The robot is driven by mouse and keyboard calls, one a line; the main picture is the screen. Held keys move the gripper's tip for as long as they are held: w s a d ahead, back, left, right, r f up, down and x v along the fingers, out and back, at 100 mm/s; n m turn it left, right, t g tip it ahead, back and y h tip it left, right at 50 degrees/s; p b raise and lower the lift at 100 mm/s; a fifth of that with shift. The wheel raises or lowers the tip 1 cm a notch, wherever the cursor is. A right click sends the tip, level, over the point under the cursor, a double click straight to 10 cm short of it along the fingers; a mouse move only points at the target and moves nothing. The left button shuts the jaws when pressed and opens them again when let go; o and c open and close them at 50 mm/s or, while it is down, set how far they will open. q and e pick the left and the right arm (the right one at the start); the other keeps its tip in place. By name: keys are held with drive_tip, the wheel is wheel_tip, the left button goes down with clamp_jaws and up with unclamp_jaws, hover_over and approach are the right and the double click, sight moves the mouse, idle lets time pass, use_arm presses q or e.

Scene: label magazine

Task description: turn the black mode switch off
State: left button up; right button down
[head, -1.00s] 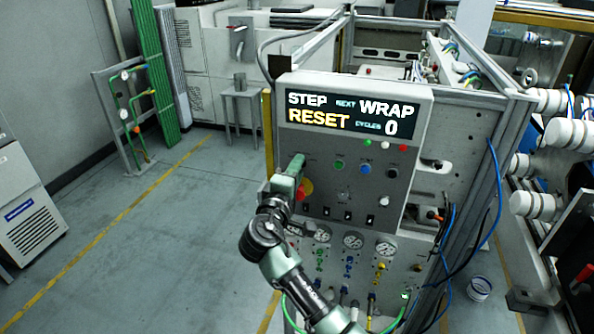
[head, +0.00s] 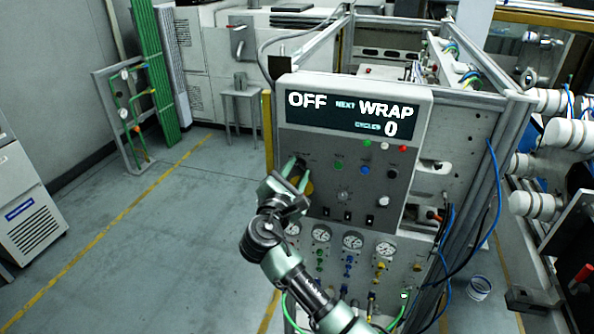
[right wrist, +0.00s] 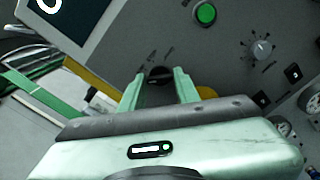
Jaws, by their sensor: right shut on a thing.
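The black mode switch (head: 300,162) is at the upper left of the grey control panel (head: 325,205). In the right wrist view the switch (right wrist: 158,74) shows as a dark knob between the two green fingertips. My right gripper (head: 303,169) reaches the panel from below and is shut on the switch, its fingers on either side of it; it also shows in the right wrist view (right wrist: 158,82). The fingers hide part of the knob. The display (head: 345,115) above reads OFF, NEXT WRAP and CYCLES 0. My left gripper is not in view.
A yellow disc (head: 308,187) sits just below the switch, partly behind my fingers. A green button (head: 339,168), a blue button (head: 365,170) and a small dial (head: 344,195) are to the right. Gauges (head: 353,241) line the lower panel.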

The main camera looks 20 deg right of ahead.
drive_tip(key=shift+f+n, duration=0.1)
drive_tip(key=shift+n, duration=1.5)
drive_tip(key=c, duration=1)
unclamp_jaws()
drive_tip(key=shift+c, duration=0.2)
drive_tip(key=shift+s, duration=0.1)
drive_tip(key=b+v, duration=0.3)
drive_tip(key=v, duration=0.4)
drive_tip(key=shift+s+a, duration=0.25)
drive_tip(key=shift+s, duration=0.05)
